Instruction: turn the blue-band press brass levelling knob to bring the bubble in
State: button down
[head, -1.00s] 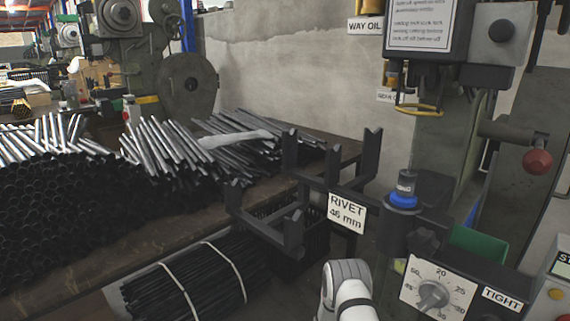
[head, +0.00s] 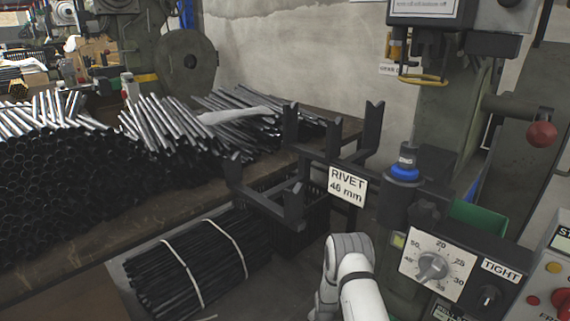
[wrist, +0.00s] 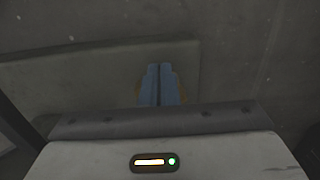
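The blue-band press stands at the right of the head view; its blue band (head: 404,174) circles a dark upright post. A small yellow-green window (head: 399,240) shows beside the dial; I cannot tell if it is the level, and no bubble can be made out. The brass knob cannot be made out in the head view. In the wrist view my gripper (wrist: 160,70) has its blue fingers together, with only a thin dark line between them. My gripper is out of the head view.
A dial (head: 432,266) and a TIGHT switch (head: 489,296) sit on the press's front panel. Dark rack arms (head: 290,205) with a RIVET 46 mm sign (head: 347,186) reach left. A bench of tubes (head: 60,160) and a strapped bundle (head: 190,270) lie left.

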jog(key=shift+s+d+b, duration=0.2)
jog(key=shift+d+b, duration=0.15)
jog(key=shift+s+d, duration=0.1)
jog(key=shift+s+a+r, duration=0.1)
jog(key=shift+s+a, duration=0.15)
jog(key=shift+s, duration=0.1)
notch_tip(320, 180, up, 6)
jog(key=p, duration=0.3)
jog(key=shift+p, duration=0.35)
